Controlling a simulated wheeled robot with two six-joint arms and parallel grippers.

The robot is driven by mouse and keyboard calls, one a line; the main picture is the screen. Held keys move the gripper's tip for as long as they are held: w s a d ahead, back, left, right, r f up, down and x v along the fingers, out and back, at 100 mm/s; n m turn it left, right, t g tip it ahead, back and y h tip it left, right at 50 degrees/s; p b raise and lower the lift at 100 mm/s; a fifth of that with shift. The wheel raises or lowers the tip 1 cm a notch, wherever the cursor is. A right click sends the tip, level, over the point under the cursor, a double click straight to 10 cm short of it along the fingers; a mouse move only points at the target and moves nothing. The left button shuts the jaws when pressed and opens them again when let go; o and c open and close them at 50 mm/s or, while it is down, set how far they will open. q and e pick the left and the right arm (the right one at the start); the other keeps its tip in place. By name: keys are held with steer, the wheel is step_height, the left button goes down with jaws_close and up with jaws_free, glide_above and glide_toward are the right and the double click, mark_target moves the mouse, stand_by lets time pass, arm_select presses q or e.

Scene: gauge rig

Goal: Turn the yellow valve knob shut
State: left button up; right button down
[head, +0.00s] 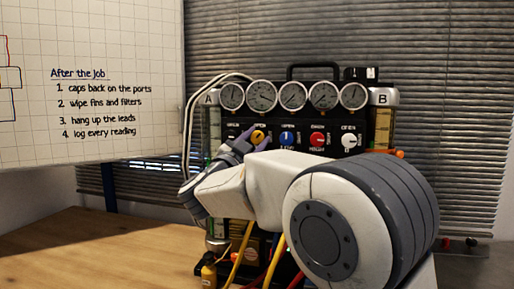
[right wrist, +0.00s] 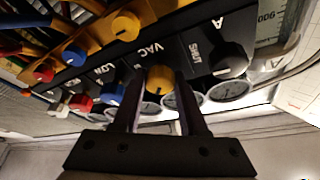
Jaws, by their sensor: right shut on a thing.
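The yellow valve knob (head: 258,136) is on the black front panel of the gauge rig, second from the left in the knob row. In the right wrist view the yellow knob (right wrist: 160,79) sits by the letters VAC. My right gripper (head: 247,141) reaches it from the lower left, with a finger on each side. In the right wrist view my right gripper (right wrist: 160,92) is shut on this knob. The fingers hide its sides, and I cannot read its pointer clearly. My left gripper is not in view.
Beside it are a black knob (right wrist: 229,62), a blue knob (head: 287,139), a red knob (head: 318,139) and a white knob (head: 348,140). Another yellow knob (right wrist: 125,26) is on a yellow strip. Gauges (head: 293,96) line the top. Hoses hang below; the wooden bench (head: 90,245) is clear at left.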

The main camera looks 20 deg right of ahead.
steer(key=m+g, duration=0.1)
steer(key=m, duration=0.2)
steer(key=m+g+b, duration=0.1)
steer(key=m, duration=0.2)
steer(key=shift+g+h, duration=0.4)
steer(key=m+g, duration=0.1)
steer(key=m, duration=0.2)
steer(key=m+g+y, duration=0.1)
steer(key=m, duration=0.1)
steer(key=shift+m, duration=0.4)
steer(key=shift+c, duration=2.2)
jaws_free()
steer(key=v, duration=1)
steer(key=shift+s+a+b, duration=0.2)
steer(key=shift+b, duration=0.25)
